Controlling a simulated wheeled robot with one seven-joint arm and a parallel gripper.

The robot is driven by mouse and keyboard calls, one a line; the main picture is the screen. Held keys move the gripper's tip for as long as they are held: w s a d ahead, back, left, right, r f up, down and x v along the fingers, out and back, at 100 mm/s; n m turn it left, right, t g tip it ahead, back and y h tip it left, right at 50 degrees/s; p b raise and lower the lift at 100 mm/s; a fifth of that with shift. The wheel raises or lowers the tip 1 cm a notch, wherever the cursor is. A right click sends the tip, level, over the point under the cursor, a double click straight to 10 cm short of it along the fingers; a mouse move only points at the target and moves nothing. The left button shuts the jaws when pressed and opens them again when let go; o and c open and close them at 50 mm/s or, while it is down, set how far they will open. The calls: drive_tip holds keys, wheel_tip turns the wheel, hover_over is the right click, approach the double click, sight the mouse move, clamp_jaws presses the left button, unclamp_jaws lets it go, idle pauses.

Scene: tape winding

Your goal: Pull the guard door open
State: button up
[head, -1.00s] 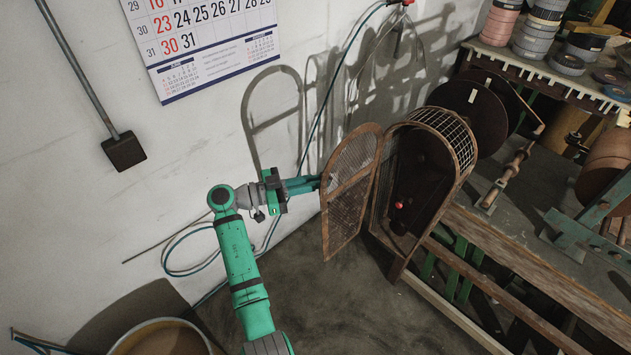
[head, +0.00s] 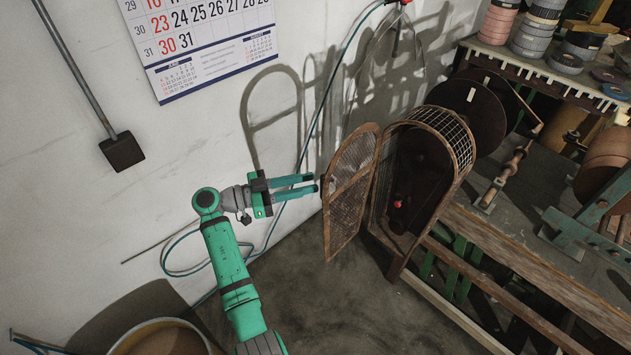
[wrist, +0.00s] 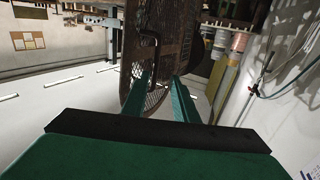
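The guard door (head: 349,193) is a rounded-top mesh panel in a rusty frame. It stands swung open to the left of its guard housing (head: 436,130), and the inside of the housing shows. My gripper (head: 316,184) is just left of the door's outer edge, its two green fingers parted and pointing at the door. In the wrist view the door (wrist: 133,60) and its dark bar handle (wrist: 150,50) lie ahead of the spread fingers (wrist: 163,82). Nothing shows between the fingers, and they look apart from the handle.
A wall with a calendar (head: 205,40) is behind my arm, with a hose hanging along it. A bench (head: 520,255) with a dark reel (head: 470,112) and tape rolls is on the right. A round bin (head: 160,338) stands at lower left. The floor before the door is clear.

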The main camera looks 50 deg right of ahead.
drive_tip(key=v, duration=0.7)
drive_tip(key=shift+f, duration=0.1)
